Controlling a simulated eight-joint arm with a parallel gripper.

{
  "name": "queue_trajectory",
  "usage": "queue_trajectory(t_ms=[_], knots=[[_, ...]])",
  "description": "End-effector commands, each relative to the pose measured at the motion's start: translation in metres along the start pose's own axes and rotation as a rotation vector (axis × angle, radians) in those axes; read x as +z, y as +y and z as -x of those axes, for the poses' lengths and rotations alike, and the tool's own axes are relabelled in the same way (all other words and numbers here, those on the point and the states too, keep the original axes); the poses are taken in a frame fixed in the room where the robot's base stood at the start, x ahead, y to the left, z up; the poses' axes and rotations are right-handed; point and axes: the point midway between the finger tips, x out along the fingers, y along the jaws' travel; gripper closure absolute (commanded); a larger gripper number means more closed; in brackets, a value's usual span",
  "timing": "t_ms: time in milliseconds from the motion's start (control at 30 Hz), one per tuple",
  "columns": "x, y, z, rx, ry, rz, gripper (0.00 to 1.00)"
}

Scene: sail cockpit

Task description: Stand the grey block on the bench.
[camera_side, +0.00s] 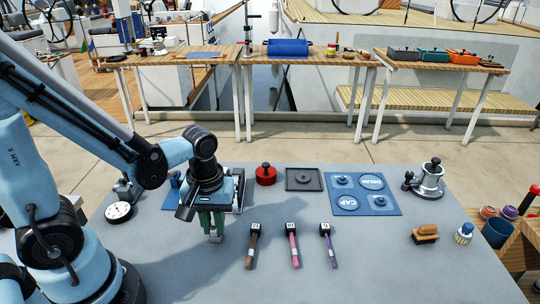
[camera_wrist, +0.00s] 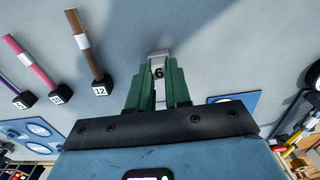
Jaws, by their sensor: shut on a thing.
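The grey block (camera_side: 214,238) is held upright between the green fingers of my gripper (camera_side: 212,226), low over the grey bench (camera_side: 180,270). In the wrist view the block (camera_wrist: 159,56) sticks out past the fingertips of my gripper (camera_wrist: 158,88), with a white label reading 6. The fingers hide much of its sides. I cannot tell whether its lower end touches the bench.
Three handled tools with black numbered heads, brown (camera_side: 254,246), pink (camera_side: 293,246) and purple (camera_side: 328,246), lie to the right. Behind are a red pot (camera_side: 265,175), a dark tray (camera_side: 304,188) and a blue mat (camera_side: 390,208). The bench front is clear.

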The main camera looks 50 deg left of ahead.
Motion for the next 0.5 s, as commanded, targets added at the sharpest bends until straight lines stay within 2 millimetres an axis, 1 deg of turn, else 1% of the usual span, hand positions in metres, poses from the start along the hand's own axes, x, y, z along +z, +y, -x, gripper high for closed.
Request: queue_trajectory(t_ms=[267,300,433,500], knots=[[-0.0001,0.0002,-0.0034,0.0,0.0,0.0,1.0],[0.0,0.0001,-0.0033,0.0,0.0,0.0,0.77],[0.0,0.0001,-0.0031,0.0,0.0,0.0,0.57],[0.0,0.0001,-0.0031,0.0,0.0,0.0,0.56]])
